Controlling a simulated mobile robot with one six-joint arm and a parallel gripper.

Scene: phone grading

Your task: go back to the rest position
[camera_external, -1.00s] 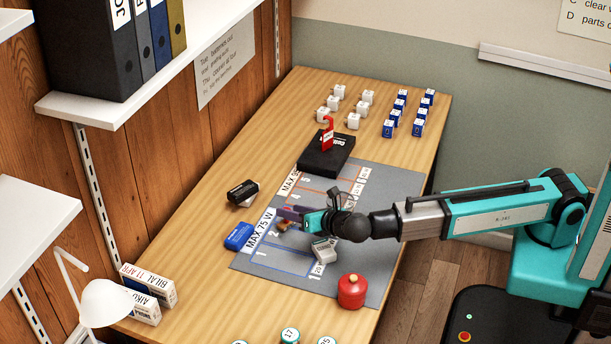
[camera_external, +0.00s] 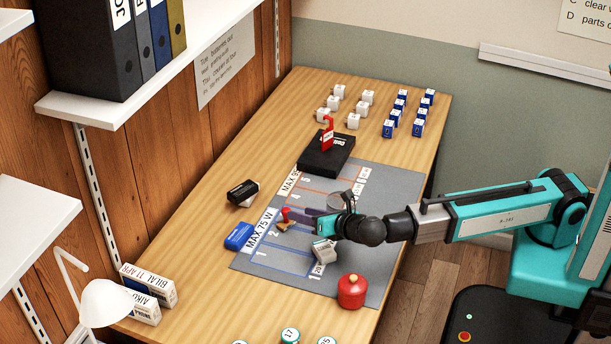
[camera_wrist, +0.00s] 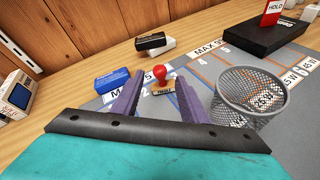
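My gripper (camera_external: 312,215) is over the grey mat (camera_external: 395,190), at the end of my outstretched arm. In the wrist view its two purple fingers stand apart with nothing held between them (camera_wrist: 158,92). A stamp with a red knob (camera_external: 286,214) stands upright on the mat just beyond the fingertips. It also shows in the wrist view (camera_wrist: 160,74), framed between the fingers and apart from them. A wire mesh cup (camera_wrist: 250,97) stands to the right of the fingers; in the external view my gripper partly hides it.
A black box with a red HOLD tag (camera_external: 327,155) sits at the mat's far end. A red canister (camera_external: 352,291) and a white block (camera_external: 324,250) are close to my wrist. A blue box (camera_external: 239,236) and a black-and-white box (camera_external: 243,193) lie left. Small cubes fill the table's far end.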

